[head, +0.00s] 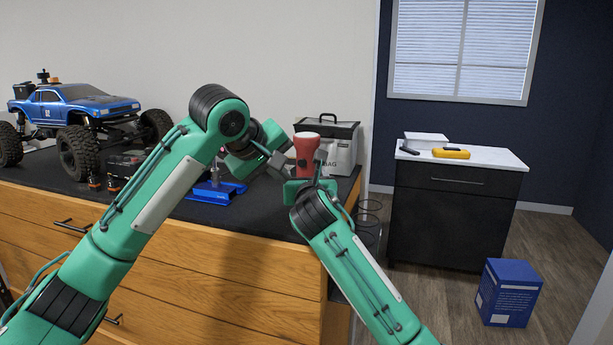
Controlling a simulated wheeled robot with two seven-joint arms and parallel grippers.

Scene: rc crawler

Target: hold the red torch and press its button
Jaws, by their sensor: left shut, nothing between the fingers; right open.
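The red torch (306,144) stands upright, wide end up, near the right end of the dark worktop. My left gripper (279,162) is shut and empty, just left of the torch, its tips pointing towards it. I cannot tell whether they touch it. My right gripper (318,168) is open at the torch's lower part, on the near side. It hides the torch's base, and I cannot tell whether the torch is between its fingers. The torch's button cannot be made out clearly.
A blue RC crawler (82,108) stands at the left of the worktop. A blue stand (214,193) lies behind my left arm. A dark cabinet (447,213) and a blue box (509,291) are farther right.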

